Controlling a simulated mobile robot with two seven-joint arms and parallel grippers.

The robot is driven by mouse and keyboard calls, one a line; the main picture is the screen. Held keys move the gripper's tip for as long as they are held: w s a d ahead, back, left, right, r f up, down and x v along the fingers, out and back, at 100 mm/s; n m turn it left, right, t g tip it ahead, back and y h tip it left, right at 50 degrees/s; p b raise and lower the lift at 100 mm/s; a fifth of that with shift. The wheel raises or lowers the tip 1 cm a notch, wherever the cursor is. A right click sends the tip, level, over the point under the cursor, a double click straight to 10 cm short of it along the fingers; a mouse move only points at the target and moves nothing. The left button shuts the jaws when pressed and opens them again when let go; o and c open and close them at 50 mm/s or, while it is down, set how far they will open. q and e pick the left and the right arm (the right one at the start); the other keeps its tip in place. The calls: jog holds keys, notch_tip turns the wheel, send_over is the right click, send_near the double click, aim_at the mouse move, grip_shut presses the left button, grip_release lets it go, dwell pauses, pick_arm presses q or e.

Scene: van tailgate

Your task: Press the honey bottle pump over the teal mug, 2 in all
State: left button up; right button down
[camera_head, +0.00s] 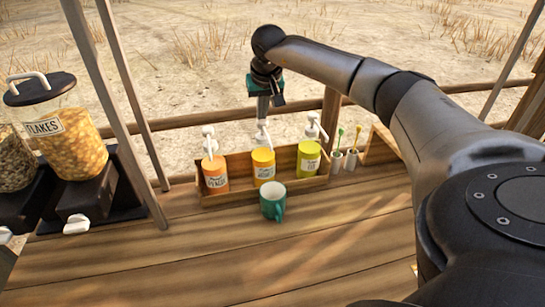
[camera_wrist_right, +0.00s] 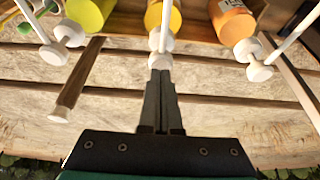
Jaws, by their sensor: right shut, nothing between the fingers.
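Three pump bottles stand in a row in a wooden tray (camera_head: 235,193): an orange one (camera_head: 215,176) at the left, an amber-yellow one (camera_head: 263,167) in the middle and a yellow-green one (camera_head: 308,160) at the right. Their labels are too small to read surely; the middle amber one looks like the honey bottle. The teal mug (camera_head: 272,201) stands upright on the counter just in front of it. My right gripper (camera_head: 263,117) is shut and empty, pointing down just above the white pump head (camera_wrist_right: 160,42) of the middle bottle. I cannot tell whether it touches. My left gripper is out of view.
Cereal dispensers (camera_head: 70,145) stand at the left. Small white cups with a green and a yellow stick (camera_head: 345,158) stand right of the bottles. A wooden rail (camera_head: 200,122) runs behind the tray. The counter (camera_head: 190,260) in front is clear.

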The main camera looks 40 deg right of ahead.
jog(key=shift+s+f+b, duration=0.1)
jog(key=shift+f+b, duration=0.3)
jog(key=shift+f, duration=0.6)
jog(key=shift+a+r, duration=0.1)
jog(key=shift+r+p, duration=1.35)
jog(key=shift+f, duration=0.15)
jog(key=shift+f+b, duration=0.4)
jog(key=shift+f, duration=0.2)
jog(key=shift+f+b, duration=0.3)
jog(key=shift+f, duration=0.4)
